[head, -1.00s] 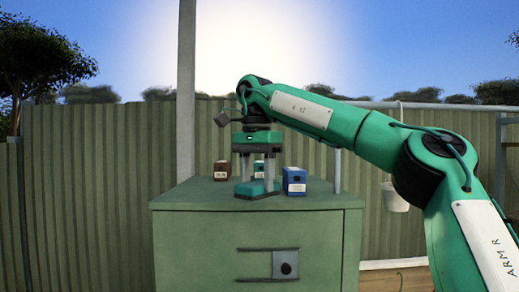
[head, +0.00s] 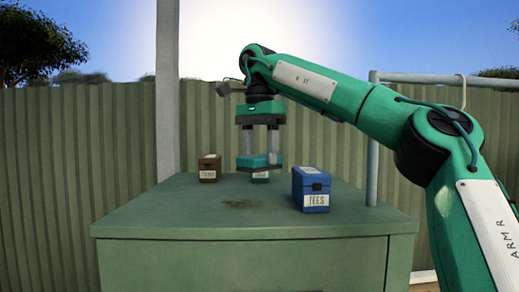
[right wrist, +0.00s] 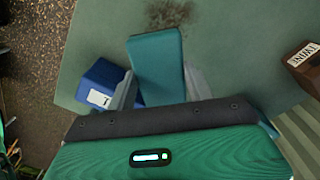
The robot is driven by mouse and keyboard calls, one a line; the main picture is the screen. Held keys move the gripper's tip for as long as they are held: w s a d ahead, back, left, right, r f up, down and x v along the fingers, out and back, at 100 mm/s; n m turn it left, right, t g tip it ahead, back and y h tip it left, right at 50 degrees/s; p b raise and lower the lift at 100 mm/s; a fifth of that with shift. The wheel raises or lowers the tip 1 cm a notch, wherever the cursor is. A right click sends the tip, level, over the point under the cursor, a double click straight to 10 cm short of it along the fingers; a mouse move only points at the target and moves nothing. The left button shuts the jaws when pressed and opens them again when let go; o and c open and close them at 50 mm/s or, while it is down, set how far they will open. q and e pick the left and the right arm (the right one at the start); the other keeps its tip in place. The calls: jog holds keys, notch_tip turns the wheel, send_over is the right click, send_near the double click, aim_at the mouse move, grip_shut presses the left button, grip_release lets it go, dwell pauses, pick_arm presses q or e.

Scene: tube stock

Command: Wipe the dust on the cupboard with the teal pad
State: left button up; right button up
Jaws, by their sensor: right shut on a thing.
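The green cupboard (head: 150,212) has a flat top with a dark brown patch of dust (head: 238,204) near its middle. The dust (right wrist: 168,13) also shows at the top of the right wrist view. My right gripper (head: 259,153) points down and is shut on the teal pad (head: 257,162). The pad (right wrist: 157,70) lies between its fingers in the right wrist view, short of the dust. It appears held above the cupboard top, though the exact gap is hard to tell. My left gripper is not in view.
A blue box (head: 311,190) labelled FEES stands right of the dust. A post (head: 168,90) and a fence (head: 60,150) are behind.

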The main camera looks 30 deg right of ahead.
jog(key=shift+s+a+f, duration=0.1)
jog(key=shift+s+f, duration=0.05)
jog(key=shift+f, duration=0.5)
jog(key=shift+s+a+f, duration=0.1)
jog(key=shift+s+f, duration=0.05)
jog(key=shift+f, duration=0.45)
jog(key=shift+w+d+f, duration=0.2)
jog(key=shift+f, duration=0.3)
jog(key=shift+w+d+f, duration=0.15)
jog(key=shift+w+f, duration=0.05)
jog(key=shift+f, duration=0.7)
jog(key=shift+s+a, duration=0.15)
jog(key=shift+s, duration=0.1)
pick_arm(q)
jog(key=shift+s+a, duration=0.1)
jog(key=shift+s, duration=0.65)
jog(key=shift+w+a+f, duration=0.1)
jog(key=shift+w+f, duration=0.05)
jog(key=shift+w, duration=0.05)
pick_arm(e)
jog(key=shift+f, duration=0.25)
pick_arm(q)
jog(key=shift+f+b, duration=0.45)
jog(key=shift+b, duration=0.1)
pick_arm(e)
jog(key=shift+f, duration=0.75)
